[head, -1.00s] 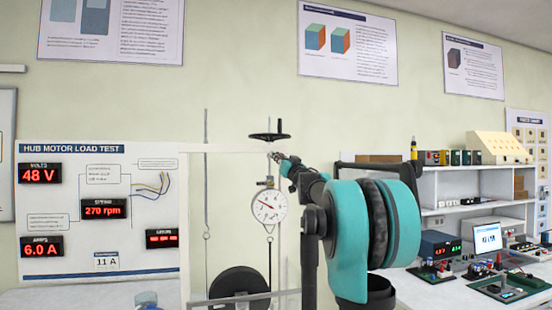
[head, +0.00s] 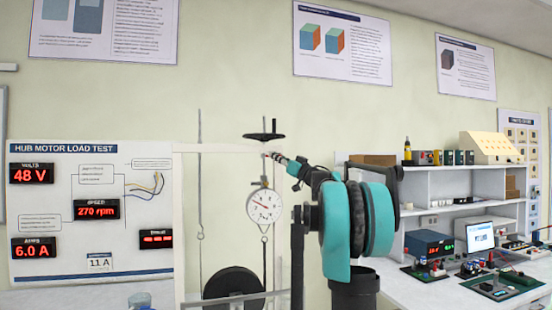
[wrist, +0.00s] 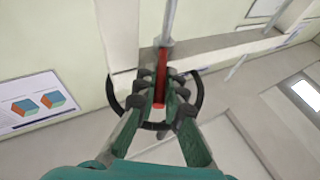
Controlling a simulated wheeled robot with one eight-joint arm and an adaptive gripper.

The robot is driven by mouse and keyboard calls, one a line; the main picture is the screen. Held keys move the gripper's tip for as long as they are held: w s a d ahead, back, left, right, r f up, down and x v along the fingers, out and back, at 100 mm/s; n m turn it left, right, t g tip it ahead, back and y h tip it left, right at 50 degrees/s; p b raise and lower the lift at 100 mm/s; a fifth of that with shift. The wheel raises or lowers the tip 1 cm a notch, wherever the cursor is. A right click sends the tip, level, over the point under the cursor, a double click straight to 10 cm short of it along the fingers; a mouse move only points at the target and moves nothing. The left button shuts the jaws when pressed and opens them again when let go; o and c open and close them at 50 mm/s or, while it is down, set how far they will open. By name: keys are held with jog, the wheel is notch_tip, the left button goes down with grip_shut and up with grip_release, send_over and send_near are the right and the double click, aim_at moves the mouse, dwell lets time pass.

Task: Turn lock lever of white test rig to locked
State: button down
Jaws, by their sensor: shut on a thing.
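The white test rig (head: 222,148) stands left of my arm in the head view, with a top beam, a black handwheel above it and a round dial gauge (head: 264,205) hanging below. In the wrist view my gripper (wrist: 160,92) is shut around a red lever (wrist: 162,68), a short red bar between its fingertips. A grey rod (wrist: 168,22) runs on from the lever's upper end. In the head view my gripper (head: 275,157) is at the right end of the top beam, small and partly blended with the lever. The lever's angle cannot be read there.
The black handwheel (head: 264,136) is close above my gripper; its ring (wrist: 197,100) shows around the fingers in the wrist view. A meter board (head: 90,215) stands left. A bench with shelves and electronics (head: 425,182) is on the right. A black disc (head: 233,284) hangs low in the rig.

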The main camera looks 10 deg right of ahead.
jog(key=shift+d+r, duration=0.1)
jog(key=shift+r, duration=0.05)
jog(key=c, duration=1.6)
grip_release()
jog(key=v, duration=1.2)
